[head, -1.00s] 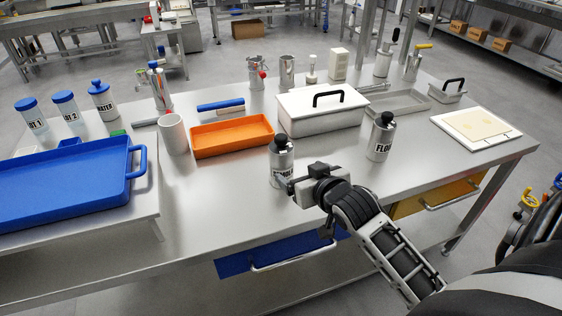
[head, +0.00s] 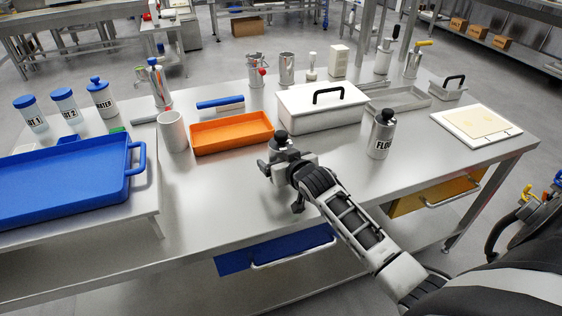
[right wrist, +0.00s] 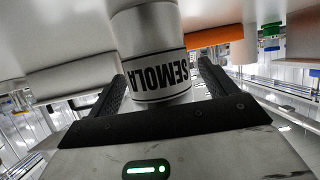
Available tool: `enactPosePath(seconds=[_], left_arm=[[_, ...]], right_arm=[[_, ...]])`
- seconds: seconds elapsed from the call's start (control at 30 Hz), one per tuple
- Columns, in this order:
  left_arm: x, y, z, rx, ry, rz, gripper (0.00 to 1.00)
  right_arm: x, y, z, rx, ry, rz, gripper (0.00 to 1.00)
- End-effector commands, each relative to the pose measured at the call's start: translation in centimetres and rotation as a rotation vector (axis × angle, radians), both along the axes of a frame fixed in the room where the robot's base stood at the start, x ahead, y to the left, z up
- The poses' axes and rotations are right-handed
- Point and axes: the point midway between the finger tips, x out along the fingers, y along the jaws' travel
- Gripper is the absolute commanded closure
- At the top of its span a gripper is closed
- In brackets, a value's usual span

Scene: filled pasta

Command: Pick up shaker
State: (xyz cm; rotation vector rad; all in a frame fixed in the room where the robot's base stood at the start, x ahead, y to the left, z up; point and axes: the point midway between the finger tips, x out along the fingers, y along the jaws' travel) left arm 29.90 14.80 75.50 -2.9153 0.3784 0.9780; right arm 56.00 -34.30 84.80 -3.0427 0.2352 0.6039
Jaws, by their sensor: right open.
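The semola shaker, a metal can with a black top (head: 281,139), stands on the steel table behind my right gripper (head: 273,168), which hides most of its body. In the right wrist view the shaker's SEMOLA label (right wrist: 160,76) sits between the two open fingers, upside down in that picture. The fingers lie on either side of the can, and I cannot tell whether they touch it. My left gripper is not in view.
An orange tray (head: 232,133) lies just behind and left of the gripper. A white lidded box (head: 320,108) stands behind it. A blue tray (head: 60,185) and a white cup (head: 173,132) are at the left. The front middle of the steel table (head: 215,205) is clear.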

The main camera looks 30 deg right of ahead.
Motion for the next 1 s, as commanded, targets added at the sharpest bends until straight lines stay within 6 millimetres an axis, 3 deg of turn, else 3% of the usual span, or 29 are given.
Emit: enactPosePath(seconds=[0.13,0.33,0.37,0.77,0.93,1.0], left_arm=[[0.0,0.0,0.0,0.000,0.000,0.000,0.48],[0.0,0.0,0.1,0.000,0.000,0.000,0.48],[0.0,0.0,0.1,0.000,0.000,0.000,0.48],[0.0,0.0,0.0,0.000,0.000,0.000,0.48],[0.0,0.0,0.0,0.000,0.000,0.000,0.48],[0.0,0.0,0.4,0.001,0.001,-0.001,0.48]], right_arm=[[0.0,0.0,0.0,-0.001,0.000,0.000,0.15],[-0.1,0.0,0.0,-0.001,0.001,0.000,0.71],[-0.1,0.0,0.0,-0.001,0.001,0.000,0.74],[0.0,0.0,1.0,-0.002,-0.005,0.000,0.74],[-0.1,0.1,3.8,-0.002,-0.009,0.001,0.74],[-1.4,0.9,5.3,0.000,-0.007,0.003,0.74]])
